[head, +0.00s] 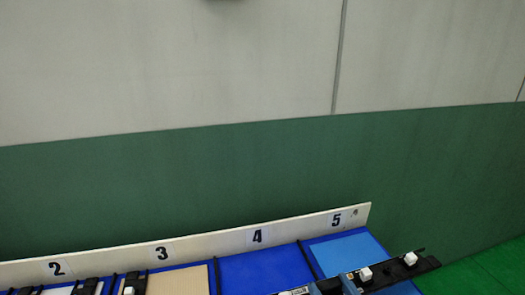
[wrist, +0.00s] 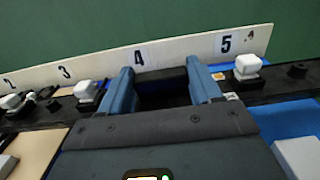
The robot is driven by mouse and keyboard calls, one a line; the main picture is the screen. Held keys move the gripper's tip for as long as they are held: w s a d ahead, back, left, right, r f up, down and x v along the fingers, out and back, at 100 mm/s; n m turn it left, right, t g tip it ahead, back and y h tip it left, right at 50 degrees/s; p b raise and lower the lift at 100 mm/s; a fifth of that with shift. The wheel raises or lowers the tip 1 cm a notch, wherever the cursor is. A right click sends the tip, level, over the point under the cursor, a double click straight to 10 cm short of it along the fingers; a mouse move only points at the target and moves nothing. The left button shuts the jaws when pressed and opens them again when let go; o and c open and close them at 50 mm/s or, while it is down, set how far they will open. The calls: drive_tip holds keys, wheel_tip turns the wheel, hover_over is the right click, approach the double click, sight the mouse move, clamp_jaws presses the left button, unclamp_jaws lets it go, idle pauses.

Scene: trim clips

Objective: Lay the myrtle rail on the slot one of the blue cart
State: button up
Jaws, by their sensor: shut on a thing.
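My gripper (wrist: 164,76) is shut on a long black rail (wrist: 285,82), with its two blue fingers on either side of it. The rail carries white blocks and small stickers, and runs across the whole wrist view. In the head view my gripper (head: 331,286) is at the lower edge, and the rail's right end (head: 425,265) sticks out past the cart's right side. No readable name shows on the rail. The blue cart (head: 255,275) has a white board (head: 205,241) numbered 2 to 5 along its back. Slot one is out of view.
Slot 4 looks bare dark blue. Slot 5 has a lighter blue panel (head: 345,250), and slot 3 a tan panel (head: 185,280). Black clip pieces (head: 133,283) stand near slots 2 and 3. A green and grey wall (head: 200,185) rises behind; green floor (head: 490,275) is at right.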

sight(360, 282)
drive_tip(key=shift+s+d+f+m+t+h, duration=0.1)
drive_tip(key=shift+s+d+f+m+h, duration=0.35)
drive_tip(key=shift+d+h, duration=0.6)
drive_tip(key=shift+s+d+f+m+t+h, duration=0.1)
drive_tip(key=shift+s+d+f+m+h, duration=0.35)
drive_tip(key=shift+d, duration=1)
drive_tip(key=shift+s+d+f+m+t+h, duration=0.15)
drive_tip(key=shift+s+d+m+h, duration=0.15)
drive_tip(key=shift+d+m+h, duration=0.6)
drive_tip(key=shift+d+n, duration=0.3)
drive_tip(key=shift+d, duration=0.05)
